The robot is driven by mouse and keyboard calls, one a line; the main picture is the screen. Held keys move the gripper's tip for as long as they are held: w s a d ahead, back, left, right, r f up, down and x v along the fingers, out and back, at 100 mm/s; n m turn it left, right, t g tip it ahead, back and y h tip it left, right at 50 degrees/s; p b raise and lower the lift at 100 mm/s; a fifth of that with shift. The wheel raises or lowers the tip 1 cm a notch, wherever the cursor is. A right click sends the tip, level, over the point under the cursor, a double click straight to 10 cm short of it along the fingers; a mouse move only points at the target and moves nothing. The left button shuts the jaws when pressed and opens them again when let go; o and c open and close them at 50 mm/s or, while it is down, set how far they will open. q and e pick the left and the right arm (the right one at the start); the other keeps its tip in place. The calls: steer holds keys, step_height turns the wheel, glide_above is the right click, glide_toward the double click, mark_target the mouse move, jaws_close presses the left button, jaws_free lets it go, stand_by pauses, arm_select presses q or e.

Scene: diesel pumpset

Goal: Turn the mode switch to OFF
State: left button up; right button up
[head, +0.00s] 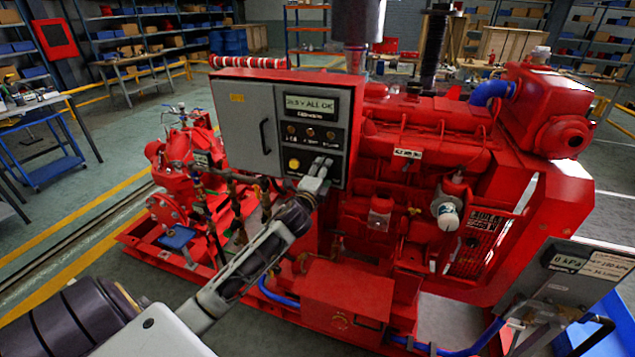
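The grey control panel (232,120) stands on the red pumpset, with a dark control face (341,142) on its right half. A lit display (309,104) there reads about "24.5 V ALL OK". Small round indicators sit in a row below it, and a yellow round knob or button (294,163) is at the lower left. My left gripper (319,168) is at the lower right of this face, its fingertips at or very near it. The mode switch cannot be made out; the fingers may cover it. The finger gap is too small to judge. My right gripper is not in view.
The red engine (420,150) fills the space right of the panel. Pipes and valves (185,170) are at its left. A grey box with a kPa display (585,262) is at the lower right.

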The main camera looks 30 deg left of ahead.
arm_select(q)
steer(key=v, duration=1.2)
stand_by(0.6)
steer(key=shift+a+f, duration=0.1)
steer(key=shift+a, duration=0.1)
